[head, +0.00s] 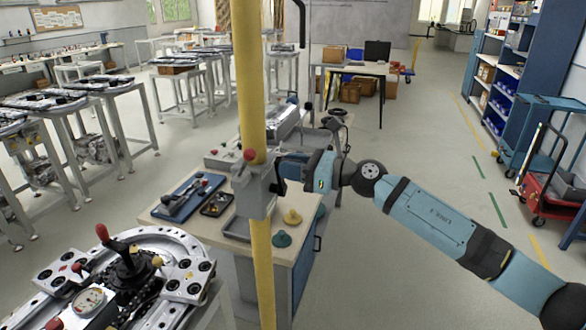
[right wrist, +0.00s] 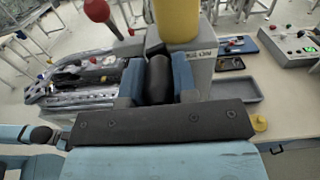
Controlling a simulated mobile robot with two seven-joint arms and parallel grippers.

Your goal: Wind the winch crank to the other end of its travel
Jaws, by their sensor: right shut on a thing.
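In the right wrist view, the winch housing (right wrist: 199,70) stands behind the fingers, under the yellow post (right wrist: 177,18). My right gripper (head: 283,174) reaches the winch from the right. Its two blue fingers are shut on the black crank grip (right wrist: 160,78), one on each side. The crank arm is mostly hidden by the gripper and housing.
A wooden-topped bench (head: 292,255) behind the post holds a blue tray (head: 180,198), a yellow knob-shaped piece (head: 292,217) and a green one (head: 282,239). The ring track (head: 180,240) stands at the lower left. A red cart (head: 552,190) stands at right; the floor right of my arm is clear.

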